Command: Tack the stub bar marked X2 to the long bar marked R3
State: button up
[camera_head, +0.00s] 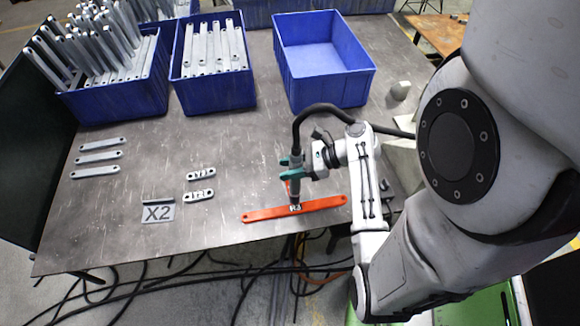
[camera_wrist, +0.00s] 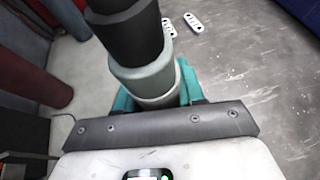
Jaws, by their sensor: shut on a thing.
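My gripper (camera_head: 292,162), with teal fingers, is shut on a dark and grey torch-like tool (camera_head: 296,188) with a black hose. The tool points down at the long orange bar marked R3 (camera_head: 262,214); I cannot tell whether its tip touches. In the wrist view the gripper (camera_wrist: 156,92) closes around the tool's thick barrel (camera_wrist: 143,70), which hides what is below.
Two short marked bars (camera_head: 201,173) lie left of the tool. Several plain grey bars (camera_head: 98,157) lie at the far left. Blue bins of bars (camera_head: 205,92) and an empty blue bin (camera_head: 330,85) stand at the back. The table (camera_head: 240,140) between is clear.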

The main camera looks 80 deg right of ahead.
jog(key=shift+s+a+f, duration=0.1)
jog(key=shift+s+f, duration=0.05)
jog(key=shift+f, duration=0.05)
dwell(0.3)
jog(key=shift+r+p, duration=0.85)
jog(key=shift+r, duration=1.85)
jog(key=shift+w, duration=0.2)
